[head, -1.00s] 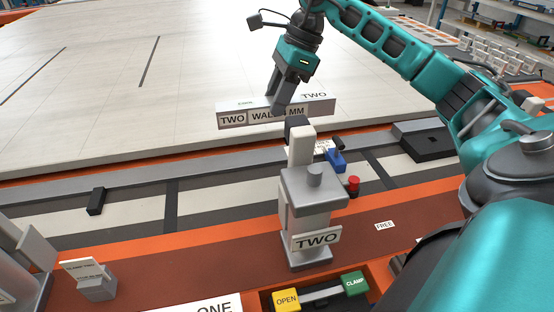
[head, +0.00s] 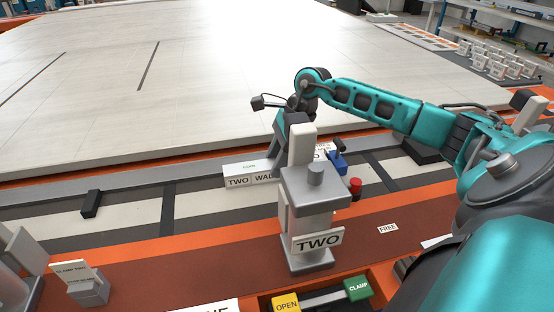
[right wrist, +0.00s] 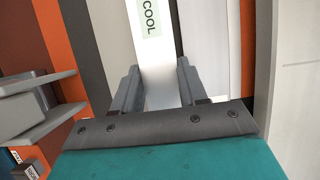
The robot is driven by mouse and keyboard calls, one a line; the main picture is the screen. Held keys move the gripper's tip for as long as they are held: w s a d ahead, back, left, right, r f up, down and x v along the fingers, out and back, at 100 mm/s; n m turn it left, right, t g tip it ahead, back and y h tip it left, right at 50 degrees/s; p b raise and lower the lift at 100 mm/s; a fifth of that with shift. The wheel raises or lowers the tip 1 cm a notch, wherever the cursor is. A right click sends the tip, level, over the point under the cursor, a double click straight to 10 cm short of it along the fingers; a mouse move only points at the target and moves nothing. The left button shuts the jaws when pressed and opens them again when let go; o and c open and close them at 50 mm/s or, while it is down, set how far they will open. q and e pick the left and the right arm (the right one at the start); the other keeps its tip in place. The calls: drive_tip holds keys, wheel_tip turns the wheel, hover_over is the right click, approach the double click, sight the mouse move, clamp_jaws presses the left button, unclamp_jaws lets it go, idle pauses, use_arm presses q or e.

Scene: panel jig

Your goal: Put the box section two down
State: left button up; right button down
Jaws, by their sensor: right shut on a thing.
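Box section two (head: 240,181) is a long pale bar with TWO and WALL lettering on its front face. It lies level behind the clamp marked TWO (head: 316,192), which hides part of its length. My right gripper (head: 277,155) points down and is shut on the bar; the clamp partly hides its fingers. In the right wrist view the bar (right wrist: 160,55), with a COOL label, runs between the two grey fingers (right wrist: 157,82). Whether the bar's underside touches the surface below cannot be told. My left gripper is not in view.
A large pale panel (head: 190,75) fills the back. A blue part (head: 338,163) and a red button (head: 355,184) stand right of the clamp. OPEN (head: 286,304) and CLAMP (head: 357,288) buttons are in front. A small black block (head: 91,204) sits at left.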

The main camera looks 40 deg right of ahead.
drive_tip(key=shift+r, duration=0.1)
drive_tip(key=c, duration=0.6)
unclamp_jaws()
drive_tip(key=p+v, duration=0.1)
drive_tip(key=v, duration=1.1)
drive_tip(key=shift+s, duration=0.1)
